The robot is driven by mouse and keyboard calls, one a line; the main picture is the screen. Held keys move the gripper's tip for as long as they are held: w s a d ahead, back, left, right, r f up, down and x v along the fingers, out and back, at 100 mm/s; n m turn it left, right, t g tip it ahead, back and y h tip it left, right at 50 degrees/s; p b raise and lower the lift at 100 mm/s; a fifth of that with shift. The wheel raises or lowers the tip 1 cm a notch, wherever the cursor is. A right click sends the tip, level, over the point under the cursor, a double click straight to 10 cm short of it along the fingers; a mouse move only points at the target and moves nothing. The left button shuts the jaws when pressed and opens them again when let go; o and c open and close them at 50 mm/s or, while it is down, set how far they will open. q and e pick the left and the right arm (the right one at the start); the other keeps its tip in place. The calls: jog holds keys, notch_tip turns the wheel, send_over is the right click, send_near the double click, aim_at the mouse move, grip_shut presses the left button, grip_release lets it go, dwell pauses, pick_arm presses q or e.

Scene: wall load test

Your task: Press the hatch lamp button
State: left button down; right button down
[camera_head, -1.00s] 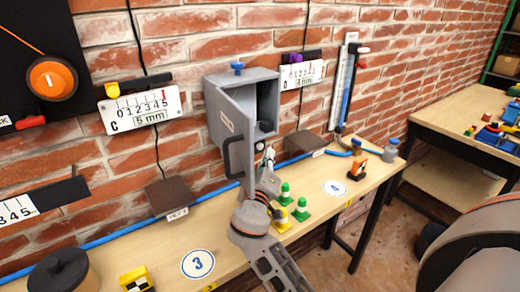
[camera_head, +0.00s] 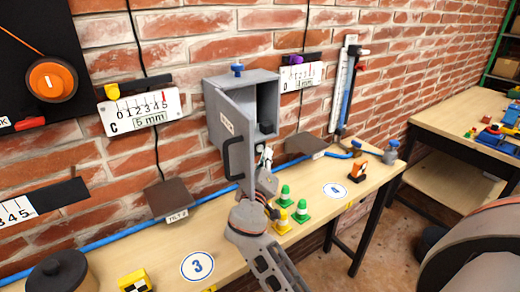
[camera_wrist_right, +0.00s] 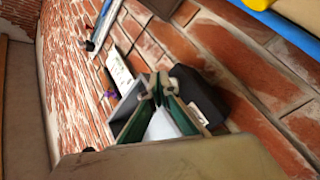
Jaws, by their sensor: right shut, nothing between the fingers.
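The grey hatch box (camera_head: 268,97) hangs on the brick wall with its door (camera_head: 232,137) swung open to the left. A dark block (camera_head: 266,128) shows at the lower part of its opening. My right gripper (camera_head: 265,156) is shut and empty, just below the box opening and right of the door handle. My left gripper is not in view.
Green and yellow cones (camera_head: 302,212) stand on the workbench (camera_head: 235,222) right of my right arm. A brown tilted plate (camera_head: 167,198) is left of the door, another (camera_head: 306,144) right of the box. A blue hose (camera_head: 100,229) runs along the wall.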

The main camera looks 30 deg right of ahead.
jog(key=shift+w, duration=0.1)
dwell(0.6)
jog(key=shift+w+b, duration=0.35)
jog(key=shift+w, duration=0.2)
dwell(0.5)
jog(key=shift+s, duration=0.7)
jog(key=s, duration=0.6)
jog(key=shift+d, duration=0.25)
